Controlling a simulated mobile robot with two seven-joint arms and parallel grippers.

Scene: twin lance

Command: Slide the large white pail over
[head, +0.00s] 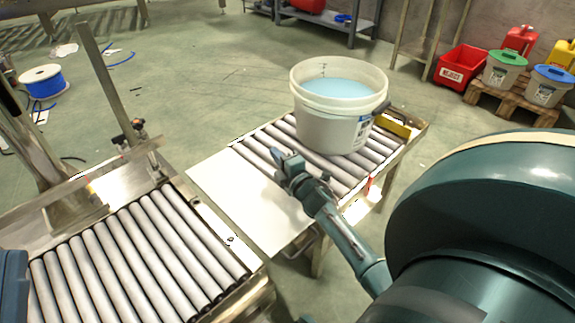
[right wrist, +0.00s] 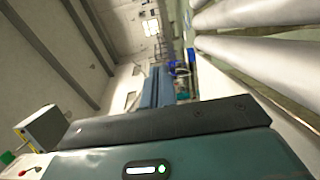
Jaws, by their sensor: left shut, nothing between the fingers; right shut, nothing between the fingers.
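The large white pail (head: 325,130) stands upright on the far roller conveyor (head: 262,153). It is open at the top, holds pale blue liquid and has a label on its right side. My right gripper (head: 279,156) is shut and empty, to the left of the pail's base, over the edge between the rollers and a pale flat plate (head: 235,190). A gap shows between it and the pail. The right wrist view shows its dark body close up and pale rollers (right wrist: 240,12), but no pail. My left gripper's fingers do not show in the head view.
A near roller conveyor (head: 130,250) lies at the lower left, beyond the plate. A yellow block (head: 393,125) sits at the far conveyor's right end. A red crate (head: 461,68) and lidded buckets stand at the upper right. A metal post (head: 100,75) rises at the left.

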